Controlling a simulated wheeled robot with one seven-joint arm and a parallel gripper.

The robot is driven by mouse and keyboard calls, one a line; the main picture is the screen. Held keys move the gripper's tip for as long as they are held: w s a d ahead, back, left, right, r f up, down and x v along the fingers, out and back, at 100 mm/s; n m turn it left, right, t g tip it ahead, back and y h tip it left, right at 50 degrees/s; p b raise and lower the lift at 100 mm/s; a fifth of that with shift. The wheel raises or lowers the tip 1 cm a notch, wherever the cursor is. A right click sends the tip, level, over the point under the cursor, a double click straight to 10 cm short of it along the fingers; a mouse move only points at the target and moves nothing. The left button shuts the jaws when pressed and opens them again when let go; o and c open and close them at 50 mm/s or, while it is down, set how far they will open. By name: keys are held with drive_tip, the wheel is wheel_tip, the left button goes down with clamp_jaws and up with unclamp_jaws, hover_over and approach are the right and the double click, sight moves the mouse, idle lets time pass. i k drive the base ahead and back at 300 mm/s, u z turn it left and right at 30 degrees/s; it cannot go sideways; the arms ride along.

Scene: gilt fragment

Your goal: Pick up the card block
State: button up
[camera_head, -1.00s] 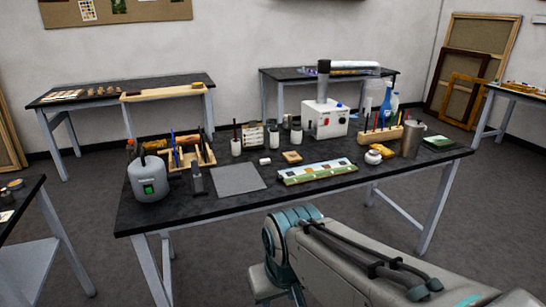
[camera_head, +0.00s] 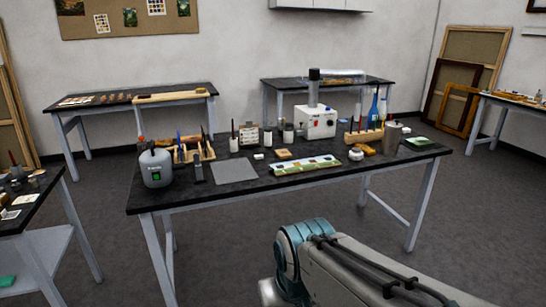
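The black-topped table (camera_head: 300,188) stands in front of me with many small items on it. I cannot tell for certain which is the card block. My gripper is out of view.
A grey rounded pot (camera_head: 156,168), a wooden tool rack (camera_head: 195,153) and a flat grey sheet (camera_head: 234,171) are on the left. A white box with a dark pipe (camera_head: 315,123), a blue bottle (camera_head: 374,110) and a metal cup (camera_head: 392,139) stand behind and right. Floor in front is clear.

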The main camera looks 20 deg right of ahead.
sight(282, 154)
drive_tip(key=z, duration=0.65)
drive_tip(key=i, duration=0.75)
drive_tip(key=z, duration=1.1)
drive_tip(key=i, duration=1.2)
drive_tip(key=u, duration=0.5)
drive_tip(key=i, duration=0.95)
drive_tip(key=u, duration=1.1)
drive_tip(key=i, duration=0.25)
drive_tip(key=u, duration=0.25)
